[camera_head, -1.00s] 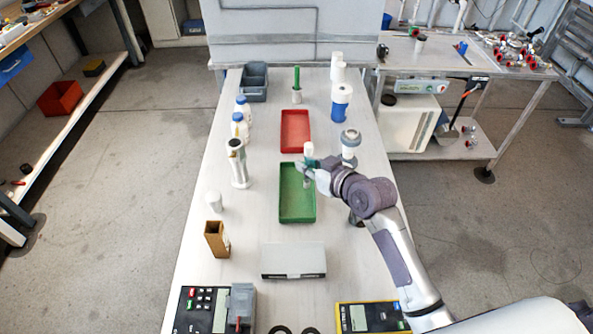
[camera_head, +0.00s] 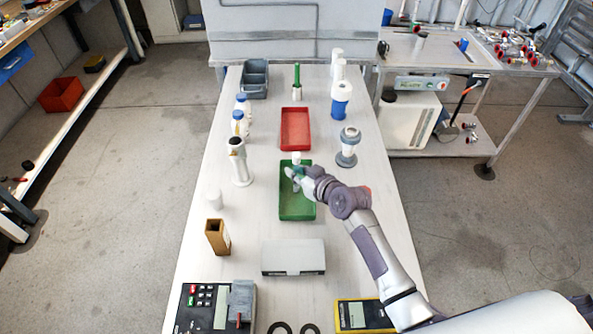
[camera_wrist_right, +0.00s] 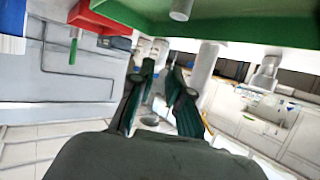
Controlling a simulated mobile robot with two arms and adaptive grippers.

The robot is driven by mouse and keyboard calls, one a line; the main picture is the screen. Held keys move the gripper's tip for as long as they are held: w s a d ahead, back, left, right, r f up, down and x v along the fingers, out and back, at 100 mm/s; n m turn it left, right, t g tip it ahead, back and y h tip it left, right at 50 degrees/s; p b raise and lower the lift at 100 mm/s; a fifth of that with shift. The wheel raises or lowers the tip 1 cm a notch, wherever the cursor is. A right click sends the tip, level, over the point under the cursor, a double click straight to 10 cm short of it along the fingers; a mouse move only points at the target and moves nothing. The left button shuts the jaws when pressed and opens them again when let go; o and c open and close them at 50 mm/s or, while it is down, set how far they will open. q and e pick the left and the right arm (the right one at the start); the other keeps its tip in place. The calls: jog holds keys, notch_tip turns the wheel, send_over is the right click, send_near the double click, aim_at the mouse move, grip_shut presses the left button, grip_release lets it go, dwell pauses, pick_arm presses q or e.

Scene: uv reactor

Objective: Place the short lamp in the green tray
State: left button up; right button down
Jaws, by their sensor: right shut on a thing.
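The green tray (camera_head: 297,214) lies in the middle of the table. My right gripper (camera_head: 295,173) is over the tray's far part, shut on a small white-topped piece (camera_head: 297,157), which I take to be the short lamp. The white top shows just above the fingers and the rest is hidden by them. In the right wrist view the fingers (camera_wrist_right: 156,95) close around a pale piece (camera_wrist_right: 150,50), and the green tray (camera_wrist_right: 250,25) shows at upper right. I cannot tell whether the piece touches the tray floor. My left gripper is not in view.
The red tray (camera_head: 295,130) lies beyond the green one. A white tall holder (camera_head: 239,165) and bottles (camera_head: 240,125) stand left. A grey-and-white device (camera_head: 347,148) stands right. A brown box (camera_head: 217,236) and a white box (camera_head: 293,257) sit nearer me.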

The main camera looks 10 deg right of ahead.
jog(key=c, duration=1.1)
grip_release()
jog(key=shift+f, duration=0.1)
jog(key=b+v, duration=0.1)
jog(key=v, duration=1.1)
jog(key=shift+r, duration=0.25)
